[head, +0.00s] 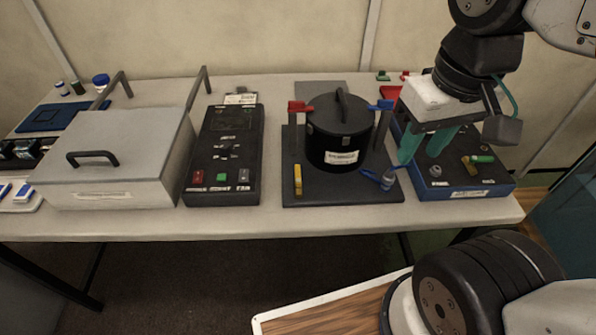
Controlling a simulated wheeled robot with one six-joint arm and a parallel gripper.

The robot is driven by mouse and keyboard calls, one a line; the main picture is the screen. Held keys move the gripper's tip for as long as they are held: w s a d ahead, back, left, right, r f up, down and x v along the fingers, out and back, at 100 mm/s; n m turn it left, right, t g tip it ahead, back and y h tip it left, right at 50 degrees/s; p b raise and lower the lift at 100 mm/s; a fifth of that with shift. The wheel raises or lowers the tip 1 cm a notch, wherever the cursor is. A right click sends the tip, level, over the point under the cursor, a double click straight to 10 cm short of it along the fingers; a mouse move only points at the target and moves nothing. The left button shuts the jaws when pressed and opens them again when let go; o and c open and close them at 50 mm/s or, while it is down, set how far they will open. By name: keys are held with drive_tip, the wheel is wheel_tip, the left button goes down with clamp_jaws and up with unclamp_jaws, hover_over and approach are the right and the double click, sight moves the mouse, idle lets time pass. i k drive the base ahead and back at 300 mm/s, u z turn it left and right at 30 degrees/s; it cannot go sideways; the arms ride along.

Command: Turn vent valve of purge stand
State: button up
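My gripper (421,155) hangs at the right with its two teal fingers pointing down and apart, nothing visible between them. It is above the left part of a blue-sided stand (460,191) with a dark top. On that stand a green-tipped handle (482,159) with a yellowish fitting lies to the right of the fingers. A grey round knob or port (435,171) sits near its front left. The labels are too small to read, so I cannot tell which part is the vent valve.
Left of the stand, a black lidded cylinder (338,136) stands on a dark base with red (300,107), blue (381,105) and yellow (298,180) handles. A blue-grey fitting (380,179) sticks out there. A control box (222,155) and grey case (115,155) stand farther left.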

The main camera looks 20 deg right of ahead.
sight(297, 173)
drive_tip(key=u, duration=1.75)
drive_tip(key=k, duration=1)
drive_tip(key=z, duration=1)
drive_tip(key=i, duration=0.5)
